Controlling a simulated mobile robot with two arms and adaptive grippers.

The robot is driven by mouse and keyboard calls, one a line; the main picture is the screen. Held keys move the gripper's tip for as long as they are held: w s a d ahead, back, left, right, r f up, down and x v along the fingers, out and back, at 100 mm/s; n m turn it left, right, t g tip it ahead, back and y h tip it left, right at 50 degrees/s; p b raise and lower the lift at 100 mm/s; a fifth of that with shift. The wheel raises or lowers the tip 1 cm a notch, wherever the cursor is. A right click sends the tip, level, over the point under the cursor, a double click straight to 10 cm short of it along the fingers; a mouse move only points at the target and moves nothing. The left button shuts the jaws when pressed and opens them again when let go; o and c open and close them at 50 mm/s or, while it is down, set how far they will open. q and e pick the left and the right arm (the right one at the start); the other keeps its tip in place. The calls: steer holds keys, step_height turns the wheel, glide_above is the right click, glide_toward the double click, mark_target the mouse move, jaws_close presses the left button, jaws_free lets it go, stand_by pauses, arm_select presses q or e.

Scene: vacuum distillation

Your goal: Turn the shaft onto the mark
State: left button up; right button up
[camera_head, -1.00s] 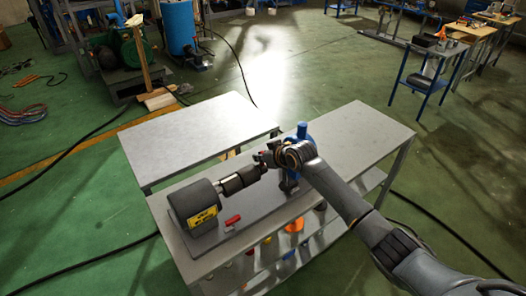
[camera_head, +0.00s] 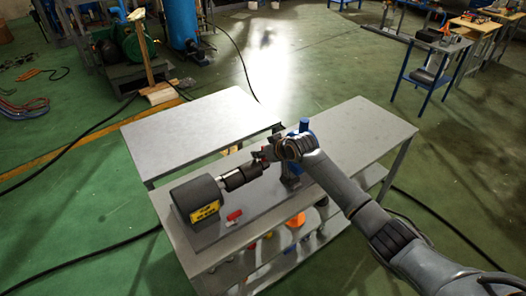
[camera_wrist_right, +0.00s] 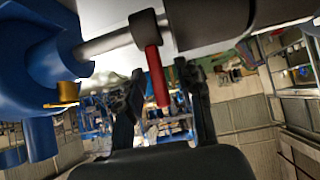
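A grey shaft (camera_wrist_right: 108,43) runs from a blue housing (camera_wrist_right: 45,50) to a dark coupling (camera_wrist_right: 210,22) in the right wrist view. In the head view my right gripper (camera_head: 264,154) is at the shaft between the coupling (camera_head: 242,176) and the blue housing (camera_head: 303,124). My left gripper is not in view.
A dark motor (camera_head: 197,199) with a yellow label stands on the bench (camera_head: 372,138). A small red object (camera_head: 234,215) lies beside it. A second grey table (camera_head: 195,125) stands behind, its top clear. An orange item (camera_head: 296,220) is on the lower shelf.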

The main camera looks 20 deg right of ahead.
steer(key=v, duration=1.2)
stand_by(0.3)
